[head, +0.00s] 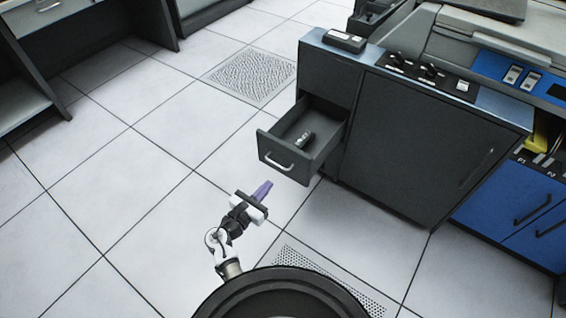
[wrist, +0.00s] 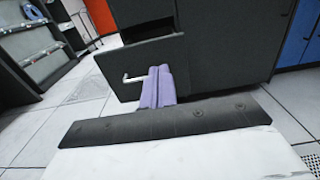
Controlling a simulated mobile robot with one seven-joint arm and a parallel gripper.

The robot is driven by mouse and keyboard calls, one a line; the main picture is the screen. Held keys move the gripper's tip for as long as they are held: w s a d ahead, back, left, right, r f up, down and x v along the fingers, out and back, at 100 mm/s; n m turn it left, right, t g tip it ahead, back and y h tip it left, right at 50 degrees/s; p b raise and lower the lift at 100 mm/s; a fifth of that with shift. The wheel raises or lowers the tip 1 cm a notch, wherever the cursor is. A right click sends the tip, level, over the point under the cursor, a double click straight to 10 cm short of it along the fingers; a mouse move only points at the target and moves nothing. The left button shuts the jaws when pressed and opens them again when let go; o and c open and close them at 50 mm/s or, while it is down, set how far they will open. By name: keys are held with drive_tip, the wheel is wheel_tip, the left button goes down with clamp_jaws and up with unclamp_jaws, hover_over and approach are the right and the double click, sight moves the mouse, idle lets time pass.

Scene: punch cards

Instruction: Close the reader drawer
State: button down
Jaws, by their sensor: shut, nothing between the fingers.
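The reader drawer (head: 267,150) is dark grey and stands pulled out of the grey cabinet in the head view. A small dark object with light markings (head: 305,139) lies inside it. The drawer has a pale bar handle (head: 277,164) on its front. In the wrist view the drawer front (wrist: 140,66) is ahead, with the handle (wrist: 136,77) just left of the fingers. My gripper (head: 264,187) has purple fingers, shut and empty, in front of and below the drawer front in the head view. The fingers also show in the wrist view (wrist: 158,86). Whether they touch the drawer front, I cannot tell.
The grey cabinet (head: 400,145) stands to the right of the drawer, with switches and a small dark device (head: 344,41) on top. Blue cabinets (head: 520,215) stand further right. Pale floor tiles (head: 150,170) are open to the left. A dark shelf unit (head: 25,85) is at upper left.

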sight(296, 153)
drive_tip(key=x, duration=1.4)
drive_tip(key=shift+f, duration=0.1)
drive_tip(key=b+x, duration=1.1)
drive_tip(key=x, duration=1.3)
drive_tip(key=shift+w+d, duration=0.1)
